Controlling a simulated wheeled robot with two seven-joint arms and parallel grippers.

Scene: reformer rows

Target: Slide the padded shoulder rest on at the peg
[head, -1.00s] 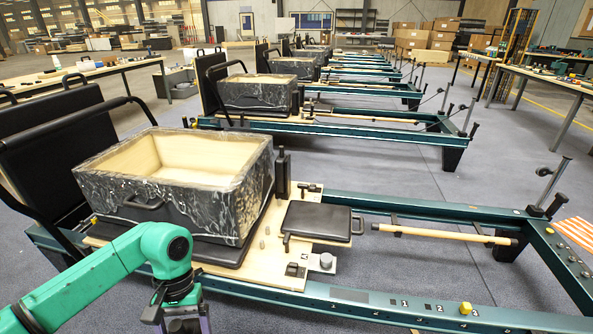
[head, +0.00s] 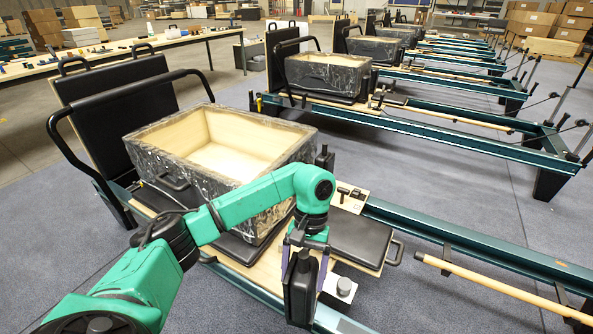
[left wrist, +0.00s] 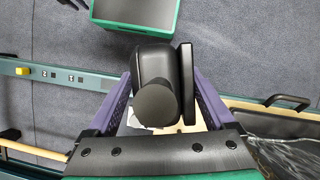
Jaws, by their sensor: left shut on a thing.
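My left gripper (head: 307,252) points down at the near side of the reformer carriage. Its two purple fingers are shut on a black padded shoulder rest (head: 299,292), which is upright. In the left wrist view the rest (left wrist: 154,62) sits between both fingers, with a flat black plate along its right side. I cannot make out the near peg; the arm and held rest cover that area. Whether the held rest touches the carriage cannot be told. My right gripper is not in view.
An open crate (head: 150,157) stands on the carriage, close beside my left arm. The teal frame rail (head: 440,236) runs right. More reformers stand behind.

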